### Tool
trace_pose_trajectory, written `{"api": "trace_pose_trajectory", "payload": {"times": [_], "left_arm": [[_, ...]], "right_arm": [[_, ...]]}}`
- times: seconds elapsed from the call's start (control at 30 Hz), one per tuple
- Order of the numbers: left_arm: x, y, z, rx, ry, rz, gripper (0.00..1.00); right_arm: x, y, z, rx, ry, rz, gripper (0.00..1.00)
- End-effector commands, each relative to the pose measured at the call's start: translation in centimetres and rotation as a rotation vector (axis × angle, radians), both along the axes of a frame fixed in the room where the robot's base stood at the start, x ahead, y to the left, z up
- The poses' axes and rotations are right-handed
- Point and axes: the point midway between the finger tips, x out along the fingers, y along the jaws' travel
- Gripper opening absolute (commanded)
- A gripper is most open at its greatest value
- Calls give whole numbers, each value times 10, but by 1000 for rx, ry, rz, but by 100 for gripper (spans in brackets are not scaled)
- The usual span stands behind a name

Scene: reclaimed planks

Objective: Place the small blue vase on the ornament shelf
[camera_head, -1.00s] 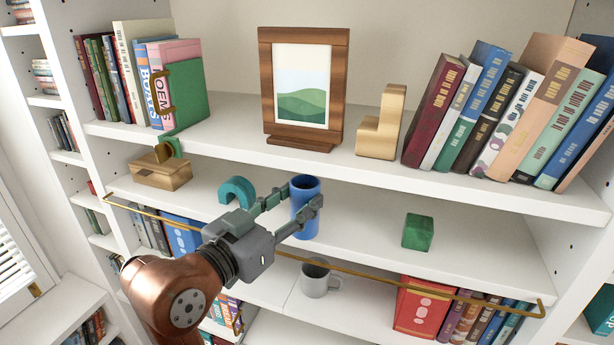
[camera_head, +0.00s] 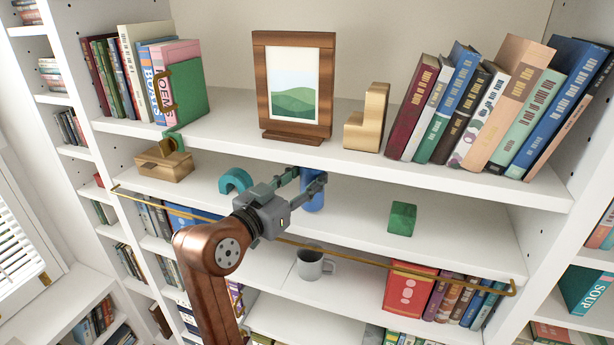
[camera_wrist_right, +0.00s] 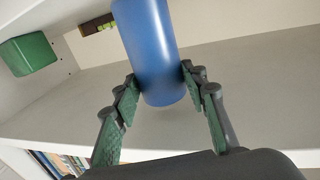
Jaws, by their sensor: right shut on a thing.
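The small blue vase (camera_head: 313,200) is a plain blue cylinder. My right gripper (camera_head: 308,181) is shut on it, one finger on each side. In the head view the vase is at the middle shelf (camera_head: 455,228), its upper part partly hidden by the fingers and close below the upper board's edge. That shelf bears a teal arch, a green cube and a wooden box. The right wrist view shows the vase (camera_wrist_right: 150,50) between the green-padded fingers (camera_wrist_right: 158,85). I cannot tell whether its base touches the shelf. My left gripper is not in view.
The teal arch (camera_head: 235,181) stands left of the vase, the green cube (camera_head: 402,218) to its right. A brass rail (camera_head: 400,272) runs along the front. The upper board (camera_head: 450,180) overhangs. A grey mug (camera_head: 311,264) stands below. Shelf room is clear between vase and cube.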

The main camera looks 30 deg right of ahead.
Motion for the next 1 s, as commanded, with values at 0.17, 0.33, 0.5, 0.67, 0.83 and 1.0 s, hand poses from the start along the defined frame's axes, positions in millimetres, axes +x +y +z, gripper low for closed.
{"api": "trace_pose_trajectory", "payload": {"times": [0.17, 0.33, 0.5, 0.67, 0.83, 1.0], "left_arm": [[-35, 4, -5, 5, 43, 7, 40], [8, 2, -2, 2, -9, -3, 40], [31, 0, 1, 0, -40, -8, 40], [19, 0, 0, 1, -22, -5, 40], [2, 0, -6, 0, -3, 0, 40], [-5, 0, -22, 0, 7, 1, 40]], "right_arm": [[3, -3, -5, -1, 6, -6, 42], [3, -3, -4, -1, 5, -5, 54], [3, -1, -4, -1, 5, -3, 57], [3, -1, -3, -1, 5, -3, 57], [-2, 11, -3, -1, 4, 0, 57], [-17, 41, -4, -3, 1, -1, 57]]}}
